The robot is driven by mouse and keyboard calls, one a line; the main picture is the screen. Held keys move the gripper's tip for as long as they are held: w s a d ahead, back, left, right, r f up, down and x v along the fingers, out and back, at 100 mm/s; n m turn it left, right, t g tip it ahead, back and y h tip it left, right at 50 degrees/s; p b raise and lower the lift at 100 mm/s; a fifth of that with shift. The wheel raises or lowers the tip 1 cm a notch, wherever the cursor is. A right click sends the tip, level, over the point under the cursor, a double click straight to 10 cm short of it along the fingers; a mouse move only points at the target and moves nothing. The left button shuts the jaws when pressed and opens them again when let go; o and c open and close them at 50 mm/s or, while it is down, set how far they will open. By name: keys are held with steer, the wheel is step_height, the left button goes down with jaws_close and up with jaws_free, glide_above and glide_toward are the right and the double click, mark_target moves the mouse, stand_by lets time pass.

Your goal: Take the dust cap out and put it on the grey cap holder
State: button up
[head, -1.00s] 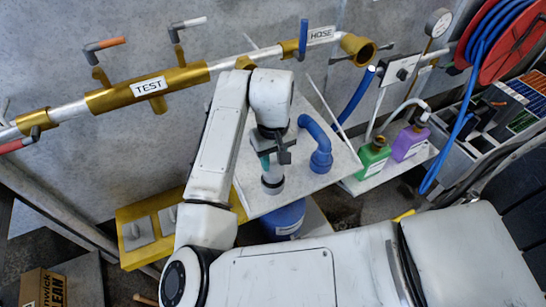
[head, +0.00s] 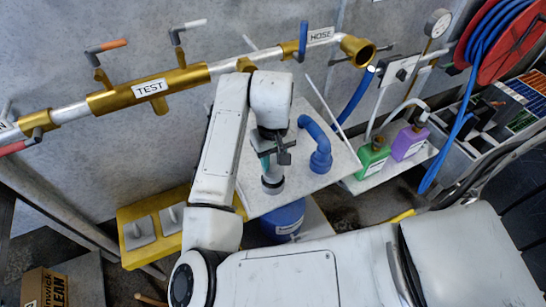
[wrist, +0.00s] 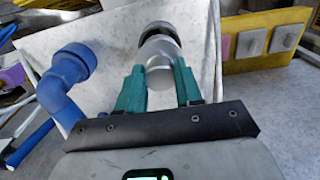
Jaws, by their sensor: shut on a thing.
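My gripper (head: 268,163) has teal fingers and is shut on a silver-grey, round piece (wrist: 159,58) with a black ring at its far end. I take this piece for the dust cap. It also shows in the head view (head: 272,180), above or at the white tabletop (head: 306,187). The fingers lie on both sides of its silver part in the wrist view. I cannot tell whether it touches the surface. No part is clearly marked as the grey cap holder; grey square plates (head: 139,233) sit on a yellow block at the lower left.
A blue bent pipe (head: 320,150) stands on the tabletop right of my gripper. A blue drum (head: 283,222) is below the tabletop. Green (head: 373,158) and purple (head: 410,143) bottles stand at the right. A gold TEST pipe (head: 181,82) runs along the wall behind.

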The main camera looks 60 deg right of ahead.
steer(key=shift+f+b, duration=1.35)
steer(key=shift+f, duration=0.75)
stand_by(0.6)
steer(key=o, duration=1.2)
steer(key=shift+c, duration=0.2)
steer(key=shift+o, duration=0.4)
steer(key=shift+o, duration=0.8)
steer(key=shift+r, duration=0.2)
step_height(320, 180, up, 5)
steer(key=p, duration=0.4)
steer(key=shift+f+p, duration=0.1)
steer(key=shift+p, duration=0.3)
steer(key=shift+r, duration=0.95)
